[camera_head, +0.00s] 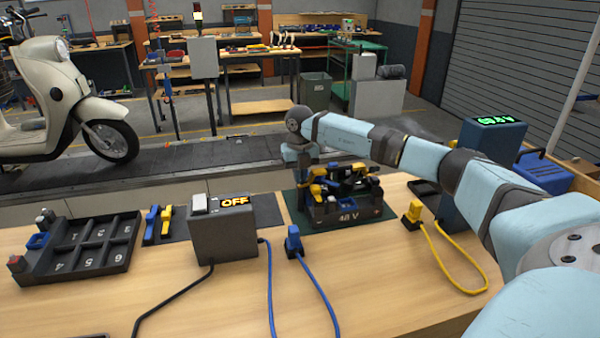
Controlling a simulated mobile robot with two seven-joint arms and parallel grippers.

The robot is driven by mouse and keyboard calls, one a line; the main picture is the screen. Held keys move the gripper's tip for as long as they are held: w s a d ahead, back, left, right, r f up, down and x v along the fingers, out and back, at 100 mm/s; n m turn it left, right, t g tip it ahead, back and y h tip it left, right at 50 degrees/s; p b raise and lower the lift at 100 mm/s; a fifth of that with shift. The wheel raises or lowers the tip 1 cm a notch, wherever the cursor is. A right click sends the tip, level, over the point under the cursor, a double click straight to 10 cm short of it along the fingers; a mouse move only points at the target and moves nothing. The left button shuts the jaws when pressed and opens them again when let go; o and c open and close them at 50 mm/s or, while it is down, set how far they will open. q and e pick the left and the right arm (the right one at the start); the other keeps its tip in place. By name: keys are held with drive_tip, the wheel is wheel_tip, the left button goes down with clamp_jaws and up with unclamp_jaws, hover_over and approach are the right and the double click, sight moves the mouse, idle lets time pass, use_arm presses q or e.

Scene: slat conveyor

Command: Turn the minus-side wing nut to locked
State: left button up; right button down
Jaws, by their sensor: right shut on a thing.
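A dark battery pack (349,214) marked 48 V stands on a dark green mat on the bench, with yellow and blue parts on top. My right arm comes in from the right, reaches over the pack and bends down at its left end. My right gripper (303,184) is low at that end, shut on a small part there, which fits the minus-side wing nut. The fingertips and the nut are too small and hidden to show the nut's angle or any lock mark. My left gripper is not in view.
A grey box (222,234) reading OFF stands left of the pack. A numbered tray (90,246) is at the left. A blue meter tower (490,150) stands at the right behind my arm.

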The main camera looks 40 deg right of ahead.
drive_tip(key=shift+m, duration=0.4)
drive_tip(key=c, duration=1.3)
unclamp_jaws()
drive_tip(key=shift+o, duration=0.2)
drive_tip(key=shift+r, duration=0.1)
wheel_tip(320, 180, up, 14)
drive_tip(key=b, duration=0.1)
drive_tip(key=shift+f, duration=0.25)
